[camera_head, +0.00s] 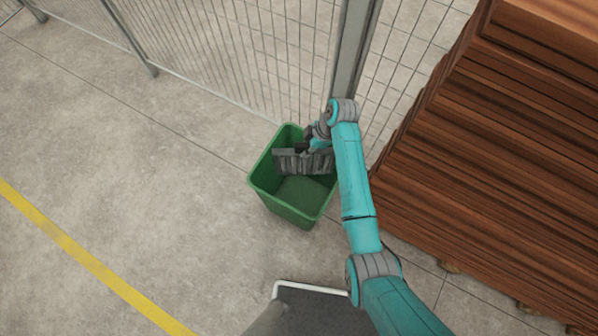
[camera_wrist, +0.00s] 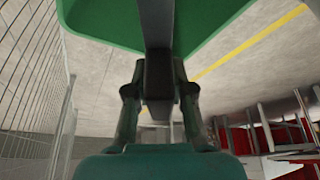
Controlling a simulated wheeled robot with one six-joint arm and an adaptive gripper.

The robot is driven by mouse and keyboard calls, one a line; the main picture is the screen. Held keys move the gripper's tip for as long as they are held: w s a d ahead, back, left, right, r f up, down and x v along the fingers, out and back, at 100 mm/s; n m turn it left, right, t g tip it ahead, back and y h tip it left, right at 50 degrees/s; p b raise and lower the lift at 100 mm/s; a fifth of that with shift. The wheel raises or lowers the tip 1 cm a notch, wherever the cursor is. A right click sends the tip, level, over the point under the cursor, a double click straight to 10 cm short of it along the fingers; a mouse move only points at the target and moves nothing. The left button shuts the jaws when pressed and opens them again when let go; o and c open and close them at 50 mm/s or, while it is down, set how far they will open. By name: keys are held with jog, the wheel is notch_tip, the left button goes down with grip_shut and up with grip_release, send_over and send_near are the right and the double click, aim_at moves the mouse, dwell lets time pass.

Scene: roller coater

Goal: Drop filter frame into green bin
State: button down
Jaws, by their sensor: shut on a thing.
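The green bin (camera_head: 296,212) stands on the floor in front of the fence in the head view. Its wall also shows at the top of the wrist view (camera_wrist: 95,18). The grey filter frame (camera_head: 292,164) is over the bin's opening, toward its far side, and looks within the rim outline. I cannot tell how deep it sits. My gripper (camera_head: 309,146) is shut on the filter frame at its upper edge. In the wrist view my gripper (camera_wrist: 158,90) has a finger on each side of the dark frame edge (camera_wrist: 158,75).
A wire mesh fence (camera_head: 235,50) with a grey post (camera_head: 352,50) stands right behind the bin. A tall stack of brown boards (camera_head: 490,150) is close on the right. Open floor with a yellow line (camera_head: 85,258) lies to the left.

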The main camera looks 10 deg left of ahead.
jog(key=shift+f, duration=2.9)
jog(key=c, duration=0.9)
grip_release()
jog(key=v, duration=1.2)
jog(key=shift+a, duration=0.1)
